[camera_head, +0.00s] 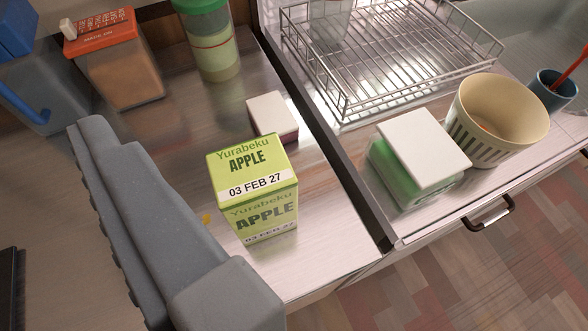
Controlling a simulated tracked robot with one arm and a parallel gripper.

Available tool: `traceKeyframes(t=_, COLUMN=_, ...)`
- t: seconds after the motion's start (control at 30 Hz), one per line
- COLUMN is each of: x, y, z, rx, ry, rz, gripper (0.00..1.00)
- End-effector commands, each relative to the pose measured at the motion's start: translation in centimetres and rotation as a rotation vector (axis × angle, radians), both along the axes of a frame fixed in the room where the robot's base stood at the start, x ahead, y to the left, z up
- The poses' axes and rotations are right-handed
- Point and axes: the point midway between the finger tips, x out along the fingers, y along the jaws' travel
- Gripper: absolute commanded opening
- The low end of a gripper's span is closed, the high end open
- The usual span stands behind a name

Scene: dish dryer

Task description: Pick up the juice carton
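The juice carton (254,188) is a lime-green box marked "Yurabeku APPLE" and "03 FEB 27". It stands upright on the metal counter (330,245), left of the dark dividing edge. One grey finger of my gripper (165,225), with a ribbed left edge, reaches up the lower left of the view. The carton is to the right of this finger, outside the grip and apparently apart from it. The space along the ribbed side is empty, and the gripper looks open. The other finger is not clearly seen.
A small white-topped box (272,114) stands just behind the carton. A green-lidded jar (212,45) and an orange-lidded container (118,70) stand farther back. Right of the divider are a wire rack (345,95), a white-lidded green container (425,145), a cream pot (500,110) and a blue cup (550,92).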

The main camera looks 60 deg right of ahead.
Motion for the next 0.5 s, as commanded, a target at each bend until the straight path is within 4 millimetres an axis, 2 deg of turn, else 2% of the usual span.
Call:
traceKeyframes(t=0.03, x=-0.4, y=-1.1, z=-3.3, rx=-0.011, ry=0.043, rz=-0.053, gripper=0.94)
traceKeyframes(t=0.1, x=-1.3, y=-2.8, z=-7.0, rx=-0.043, ry=0.09, rz=-0.131, gripper=0.94)
traceKeyframes(t=0.2, x=-3.1, y=-4.7, z=-11.1, rx=-0.089, ry=0.151, rz=-0.219, gripper=0.94)
traceKeyframes(t=0.3, x=-4.6, y=-6.0, z=-13.6, rx=-0.133, ry=0.196, rz=-0.276, gripper=0.94)
traceKeyframes(t=0.4, x=-5.4, y=-6.8, z=-14.7, rx=-0.159, ry=0.216, rz=-0.309, gripper=0.94)
traceKeyframes(t=0.5, x=-5.4, y=-7.2, z=-15.2, rx=-0.166, ry=0.223, rz=-0.32, gripper=0.94)
